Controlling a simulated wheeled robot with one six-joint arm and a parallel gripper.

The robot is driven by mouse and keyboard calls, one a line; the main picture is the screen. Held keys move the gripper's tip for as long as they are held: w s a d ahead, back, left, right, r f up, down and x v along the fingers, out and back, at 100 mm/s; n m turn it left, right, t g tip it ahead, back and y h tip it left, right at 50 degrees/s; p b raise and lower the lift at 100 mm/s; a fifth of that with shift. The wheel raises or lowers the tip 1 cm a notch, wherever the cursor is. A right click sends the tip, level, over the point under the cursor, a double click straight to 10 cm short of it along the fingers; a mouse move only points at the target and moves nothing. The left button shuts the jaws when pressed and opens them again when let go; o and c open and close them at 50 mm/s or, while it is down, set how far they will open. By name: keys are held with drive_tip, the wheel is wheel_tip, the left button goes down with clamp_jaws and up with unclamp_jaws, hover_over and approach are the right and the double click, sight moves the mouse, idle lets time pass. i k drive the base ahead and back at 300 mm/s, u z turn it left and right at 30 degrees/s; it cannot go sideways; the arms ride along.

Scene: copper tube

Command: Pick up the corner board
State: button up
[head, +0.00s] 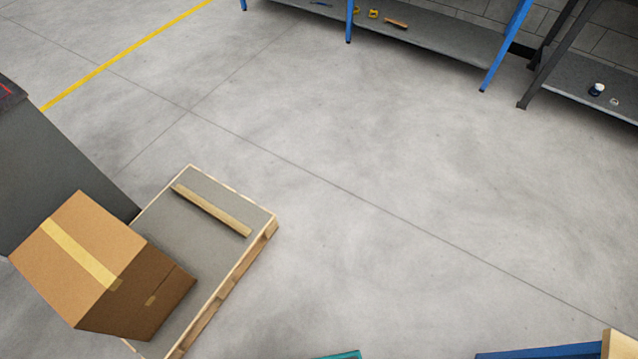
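A long, narrow tan strip (211,210), which looks like the corner board, lies on the grey top of a wooden pallet (236,267) at the lower left in the head view. It runs at a slant near the pallet's far edge, apart from the cardboard box (80,260) on the same pallet. The box is closed with pale tape and covers the near left part of the pallet. My gripper is not in view.
Blue-legged shelving (430,40) and a dark rack (580,85) with small items stand along the back. A grey block (60,165) is at the left. Blue (540,352) and teal (340,355) edges show at the bottom. The middle floor is clear.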

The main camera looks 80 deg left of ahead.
sight(214, 213)
drive_tip(key=u, duration=1.8)
drive_tip(key=i, duration=1.9)
drive_tip(key=u, duration=2.9)
drive_tip(key=i, duration=0.5)
drive_tip(key=z, duration=0.05)
